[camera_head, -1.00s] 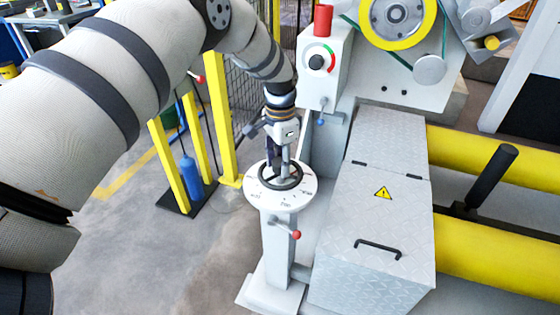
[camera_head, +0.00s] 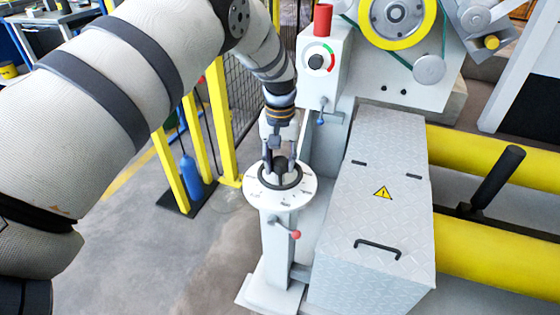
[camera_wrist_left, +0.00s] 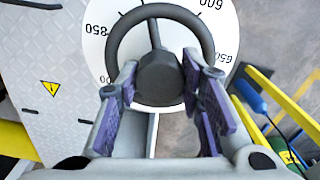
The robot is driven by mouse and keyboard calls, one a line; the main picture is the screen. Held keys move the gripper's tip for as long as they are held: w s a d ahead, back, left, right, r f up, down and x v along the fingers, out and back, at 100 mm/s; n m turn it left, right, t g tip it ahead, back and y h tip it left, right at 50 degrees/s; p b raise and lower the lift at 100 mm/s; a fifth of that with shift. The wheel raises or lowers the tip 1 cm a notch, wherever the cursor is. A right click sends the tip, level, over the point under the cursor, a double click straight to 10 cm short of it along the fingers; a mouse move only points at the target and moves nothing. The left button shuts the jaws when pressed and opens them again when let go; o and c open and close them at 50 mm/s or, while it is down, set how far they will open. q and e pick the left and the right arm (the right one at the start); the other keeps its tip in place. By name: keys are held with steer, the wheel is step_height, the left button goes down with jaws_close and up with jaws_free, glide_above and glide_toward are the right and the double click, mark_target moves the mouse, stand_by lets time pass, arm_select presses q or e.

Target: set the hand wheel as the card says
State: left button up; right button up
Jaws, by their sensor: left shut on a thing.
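The hand wheel (camera_wrist_left: 112,42) is a dark ring with a round hub (camera_wrist_left: 160,80) and a visible spoke toward the top of the wrist view. It lies on a white numbered dial (camera_head: 258,195) on a pedestal; 600 and 650 are readable in the wrist view. My left gripper (camera_head: 281,166) points down over the wheel, shut on it, with its purple-padded fingers (camera_wrist_left: 163,95) on opposite sides of the hub. Exact finger contact is hard to see. I cannot make out a card. My right gripper is out of view.
A red-knobbed lever (camera_head: 296,234) sticks out from the pedestal. A grey tread-plate cover (camera_head: 352,215) stands close on the right, with yellow rollers (camera_head: 480,262) beyond. A control box (camera_head: 322,65) is behind. Yellow posts (camera_head: 219,120) and open floor lie left.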

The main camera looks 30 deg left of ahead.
arm_select(q)
steer(key=n, duration=0.3)
steer(key=shift+f+n, duration=0.1)
steer(key=shift+n, duration=0.3)
steer(key=n, duration=0.3)
steer(key=shift+n, duration=0.3)
steer(key=n, duration=0.3)
steer(key=shift+n, duration=0.3)
steer(key=shift+n+b, duration=0.4)
steer(key=shift+n, duration=1.5)
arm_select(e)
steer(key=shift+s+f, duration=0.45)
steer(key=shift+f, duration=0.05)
arm_select(q)
steer(key=o, duration=1.2)
steer(key=shift+c, duration=0.2)
